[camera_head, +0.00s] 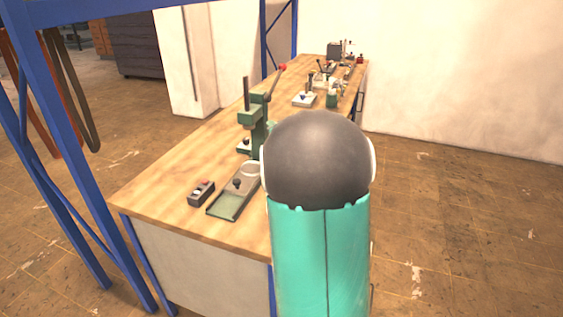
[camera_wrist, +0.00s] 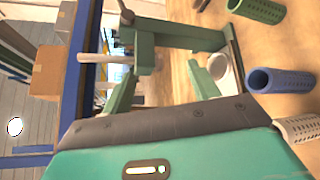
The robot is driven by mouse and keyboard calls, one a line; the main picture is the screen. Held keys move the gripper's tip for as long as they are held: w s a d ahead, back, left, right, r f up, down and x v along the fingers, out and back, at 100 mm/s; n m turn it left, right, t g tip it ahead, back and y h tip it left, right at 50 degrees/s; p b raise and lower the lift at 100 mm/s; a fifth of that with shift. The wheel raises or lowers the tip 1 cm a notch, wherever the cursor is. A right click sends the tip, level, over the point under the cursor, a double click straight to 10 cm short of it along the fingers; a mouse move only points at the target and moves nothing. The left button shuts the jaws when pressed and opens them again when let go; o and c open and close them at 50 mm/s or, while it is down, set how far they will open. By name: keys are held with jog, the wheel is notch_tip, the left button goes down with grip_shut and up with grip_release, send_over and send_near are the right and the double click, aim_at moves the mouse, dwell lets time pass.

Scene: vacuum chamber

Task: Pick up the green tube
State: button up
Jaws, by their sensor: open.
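The green tube (camera_wrist: 258,10) lies at the upper right of the wrist view, on the wooden bench top, perforated and partly cut off by the picture edge. My gripper (camera_wrist: 166,64) is open, with its two green fingers reaching forward from the dark plate and nothing visible between them. The tube is to the right of the fingers and apart from them. In the head view my arm covers the near right side of the bench, and I cannot make out the tube there.
A blue tube (camera_wrist: 284,80) and a pale perforated tube (camera_wrist: 300,129) lie near the green tube. A white cup-like piece (camera_wrist: 219,68) is beside the fingers. A green press (camera_head: 257,120) and a small control box (camera_head: 201,192) stand on the bench (camera_head: 160,190). Blue posts (camera_head: 55,140) rise at left.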

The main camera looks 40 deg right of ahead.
jog(key=s+d+f+n+t+y, duration=0.2)
jog(key=s+d+f+n+y, duration=0.15)
jog(key=d+f+n, duration=0.5)
jog(key=s+d+f+n+t+y, duration=0.2)
jog(key=s+d+f+n, duration=0.25)
jog(key=f+n, duration=0.6)
jog(key=shift+m, duration=0.5)
jog(key=w, duration=0.6)
jog(key=w+d, duration=0.1)
jog(key=w, duration=0.1)
jog(key=shift+w+f, duration=0.35)
jog(key=shift+w, duration=0.05)
jog(key=w, duration=0.5)
jog(key=shift+w+d+r, duration=0.2)
jog(key=shift+w+r, duration=0.1)
jog(key=shift+w, duration=0.1)
jog(key=c, duration=1)
